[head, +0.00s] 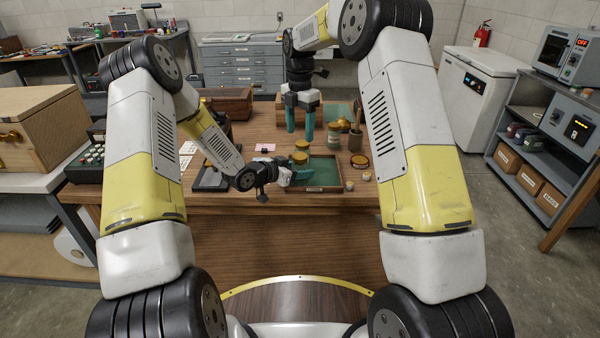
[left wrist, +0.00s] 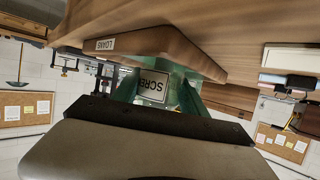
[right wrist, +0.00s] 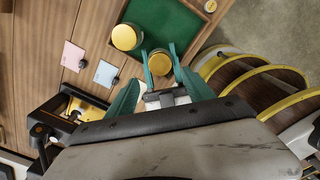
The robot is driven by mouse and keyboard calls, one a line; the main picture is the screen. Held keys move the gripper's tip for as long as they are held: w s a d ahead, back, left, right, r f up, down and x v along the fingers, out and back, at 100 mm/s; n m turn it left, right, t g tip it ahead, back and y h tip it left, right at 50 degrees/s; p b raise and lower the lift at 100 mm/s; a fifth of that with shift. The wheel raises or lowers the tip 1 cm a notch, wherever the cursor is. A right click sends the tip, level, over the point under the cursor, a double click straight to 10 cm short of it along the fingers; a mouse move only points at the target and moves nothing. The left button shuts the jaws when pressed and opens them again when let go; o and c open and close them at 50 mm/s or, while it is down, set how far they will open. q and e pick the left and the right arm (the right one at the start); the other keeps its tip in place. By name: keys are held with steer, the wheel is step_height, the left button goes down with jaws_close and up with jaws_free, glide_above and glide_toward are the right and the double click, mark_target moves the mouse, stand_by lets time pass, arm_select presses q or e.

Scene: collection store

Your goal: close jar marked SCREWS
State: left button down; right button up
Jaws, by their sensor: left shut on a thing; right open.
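The jar marked SCREWS shows its white label, partly hidden, in the left wrist view (left wrist: 153,86), which is upside down. My left gripper (left wrist: 158,92) is shut on this jar from the side. In the head view my left gripper (head: 291,177) is low at the green-lined tray's left side. The jar's gold lid (head: 300,157) is on top of it, also seen from above in the right wrist view (right wrist: 160,62). I cannot tell whether it is fully seated. My right gripper (head: 300,118) is open and empty, pointing down above the table beyond the jars.
Another gold-lidded jar (head: 302,145) stands just behind. The green-lined tray (head: 313,189) is marked LOANS. A wooden chest (head: 40,125) is at the left.

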mark_target(300, 155)
stand_by(0.8)
steer(key=shift+f, duration=4.05)
